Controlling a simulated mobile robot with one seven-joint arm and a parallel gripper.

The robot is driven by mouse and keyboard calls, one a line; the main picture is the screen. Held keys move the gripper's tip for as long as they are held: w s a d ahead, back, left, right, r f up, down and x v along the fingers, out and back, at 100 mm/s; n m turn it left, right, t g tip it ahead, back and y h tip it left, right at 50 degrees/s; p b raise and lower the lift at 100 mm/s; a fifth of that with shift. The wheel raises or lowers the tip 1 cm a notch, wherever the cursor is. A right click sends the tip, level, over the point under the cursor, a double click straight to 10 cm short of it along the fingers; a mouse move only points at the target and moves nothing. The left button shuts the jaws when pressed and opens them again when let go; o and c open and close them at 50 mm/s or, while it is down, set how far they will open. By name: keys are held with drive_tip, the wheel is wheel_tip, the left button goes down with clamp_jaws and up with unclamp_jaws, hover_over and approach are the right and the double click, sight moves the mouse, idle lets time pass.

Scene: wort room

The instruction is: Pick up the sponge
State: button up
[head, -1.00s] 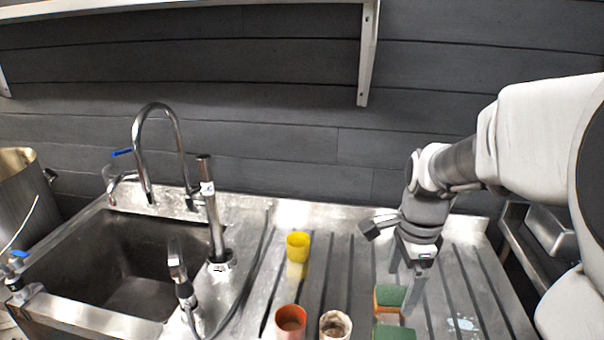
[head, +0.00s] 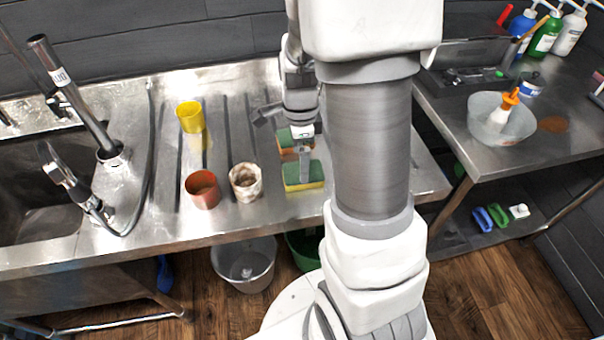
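Two sponges are on the ribbed steel drainboard. The nearer one (head: 303,178) is green on top with a yellow body and lies flat. The farther one (head: 287,139), green with an orange side, is partly hidden by my gripper. My gripper (head: 303,152) points down at the farther sponge, and one finger shows in front of it. The other finger is not clear, so I cannot tell whether the gripper is shut on that sponge.
A yellow cup (head: 190,116), a reddish-brown cup (head: 202,188) and a stained white cup (head: 246,182) stand left of the sponges. The sink (head: 25,190) is at far left. A side table (head: 560,140) at right holds a bowl (head: 500,122) and bottles.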

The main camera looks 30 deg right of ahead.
drive_tip(key=f, duration=0.3)
drive_tip(key=f+b, duration=0.1)
drive_tip(key=f, duration=0.1)
drive_tip(key=shift+w+d+f, duration=0.1)
drive_tip(key=shift+d, duration=0.3)
drive_tip(key=c, duration=1.2)
drive_tip(key=shift+o, duration=0.2)
drive_tip(key=shift+r, duration=0.65)
wheel_tip(320, 180, up, 3)
drive_tip(key=shift+r+p, duration=0.1)
drive_tip(key=shift+p, duration=0.4)
drive_tip(key=s+r+p, duration=0.1)
drive_tip(key=s+r, duration=0.5)
drive_tip(key=s, duration=0.5)
drive_tip(key=shift+s+r+p, duration=0.25)
drive_tip(key=shift+s+p, duration=0.15)
